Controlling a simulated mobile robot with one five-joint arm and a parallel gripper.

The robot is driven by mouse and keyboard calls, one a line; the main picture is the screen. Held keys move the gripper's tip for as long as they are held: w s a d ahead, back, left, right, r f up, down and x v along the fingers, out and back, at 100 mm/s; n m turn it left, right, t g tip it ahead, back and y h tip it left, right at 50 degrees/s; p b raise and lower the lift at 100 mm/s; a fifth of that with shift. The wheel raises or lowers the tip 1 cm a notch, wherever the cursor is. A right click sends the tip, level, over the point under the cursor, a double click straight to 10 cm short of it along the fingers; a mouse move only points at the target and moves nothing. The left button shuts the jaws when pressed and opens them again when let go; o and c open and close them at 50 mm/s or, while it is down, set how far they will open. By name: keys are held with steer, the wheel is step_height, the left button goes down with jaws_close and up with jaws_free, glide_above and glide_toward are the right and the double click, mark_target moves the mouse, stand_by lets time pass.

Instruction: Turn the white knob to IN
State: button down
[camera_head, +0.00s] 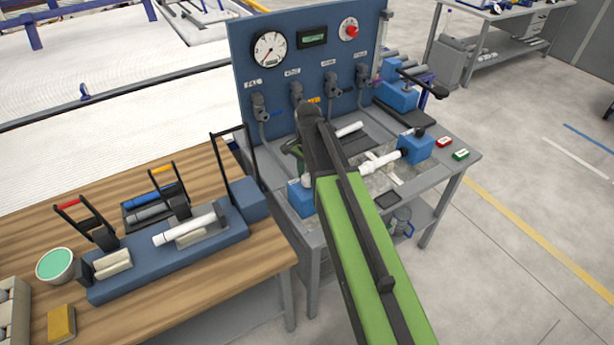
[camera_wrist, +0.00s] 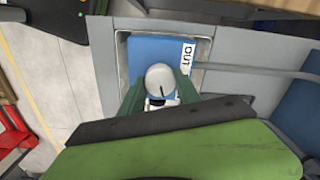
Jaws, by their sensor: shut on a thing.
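The white knob (camera_wrist: 159,76) sits on top of a blue block (camera_wrist: 143,50) in the wrist view. A white label reading OUT (camera_wrist: 187,55) lies to the knob's upper right. A short dark mark shows on the knob's lower part, toward the bottom of the picture and away from OUT. My gripper (camera_wrist: 161,90) is shut on the knob, with a green finger on each side. Another white label is partly hidden below the knob; I cannot read it. In the head view my arm hides most of the gripper and knob; part of a blue block (camera_head: 300,199) shows beside it.
A blue panel (camera_head: 330,60) with a gauge, a red button and several valves stands behind the bench. A white pipe (camera_head: 380,162) reaches another blue block (camera_head: 415,147) at right. A wooden table (camera_head: 200,290) with a pipe fixture stands at left.

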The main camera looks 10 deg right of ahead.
mark_target(308, 177)
steer(key=shift+s+m, duration=0.1)
steer(key=shift+m, duration=0.2)
stand_by(0.4)
steer(key=c, duration=0.9)
jaws_free()
steer(key=shift+r, duration=0.1)
step_height(308, 177, up, 17)
steer(key=p, duration=1.7)
steer(key=shift+r, duration=0.15)
